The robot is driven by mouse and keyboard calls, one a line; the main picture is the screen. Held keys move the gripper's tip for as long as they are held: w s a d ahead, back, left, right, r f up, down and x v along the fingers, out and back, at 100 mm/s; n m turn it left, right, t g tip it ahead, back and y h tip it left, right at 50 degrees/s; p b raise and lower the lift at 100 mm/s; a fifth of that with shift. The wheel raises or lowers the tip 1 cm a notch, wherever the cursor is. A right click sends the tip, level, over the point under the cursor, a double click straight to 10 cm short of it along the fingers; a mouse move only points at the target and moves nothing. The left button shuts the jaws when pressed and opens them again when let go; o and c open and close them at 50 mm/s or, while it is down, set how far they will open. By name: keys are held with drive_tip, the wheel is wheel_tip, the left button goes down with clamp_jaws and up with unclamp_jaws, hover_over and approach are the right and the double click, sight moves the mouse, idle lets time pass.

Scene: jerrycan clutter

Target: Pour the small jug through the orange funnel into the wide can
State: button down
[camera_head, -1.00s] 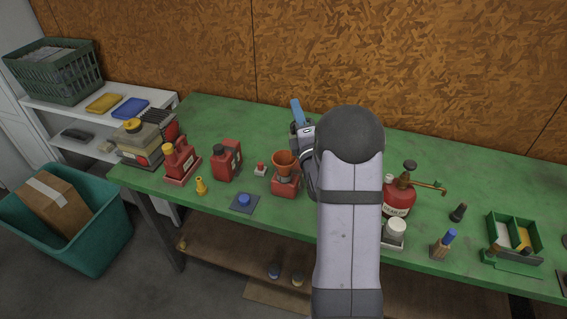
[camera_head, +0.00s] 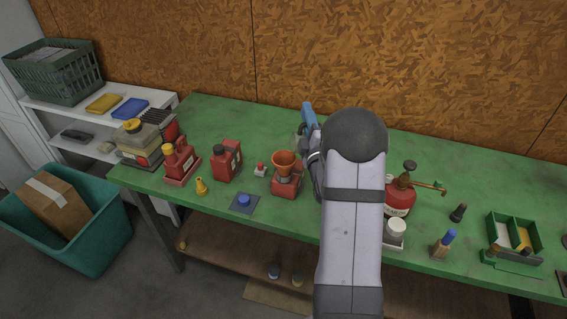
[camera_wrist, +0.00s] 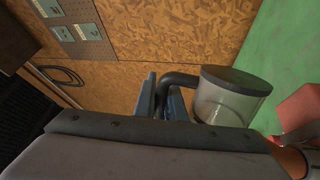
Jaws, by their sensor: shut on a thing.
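My gripper (camera_head: 308,116) is shut on the dark handle (camera_wrist: 178,80) of a small clear jug with a dark rim (camera_wrist: 228,100). In the head view most of the jug is hidden behind my gripper and arm. The orange funnel (camera_head: 284,158) sits upright in the top of a wide red can (camera_head: 286,186), left of and nearer than my gripper. The jug is held behind the funnel, apart from it. In the wrist view, red and orange parts show at the right edge, beside the jug. I cannot tell how full the jug is.
Red cans (camera_head: 227,160) and (camera_head: 179,162) stand left of the funnel, with a yellow nozzle (camera_head: 201,186) and a blue cap on a dark mat (camera_head: 243,201). A red oil can (camera_head: 398,197) and white-topped jar (camera_head: 396,228) stand right of my arm. The back of the bench is clear.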

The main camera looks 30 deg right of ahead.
drive_tip(key=s+d+f+m+g+h+b, duration=0.1)
drive_tip(key=d+f+m+b, duration=0.3)
drive_tip(key=m, duration=0.9)
drive_tip(key=shift+s+d+f+g+h+b, duration=0.3)
drive_tip(key=shift+d+g+h+b, duration=0.1)
drive_tip(key=shift+d+g+h, duration=0.25)
drive_tip(key=s+d+f+m+g+p, duration=0.1)
drive_tip(key=s+d+m+p, duration=0.1)
drive_tip(key=d+m+p, duration=0.2)
drive_tip(key=shift+d+f+m+p, duration=0.35)
drive_tip(key=shift+d+m, duration=0.35)
drive_tip(key=shift+d, duration=0.35)
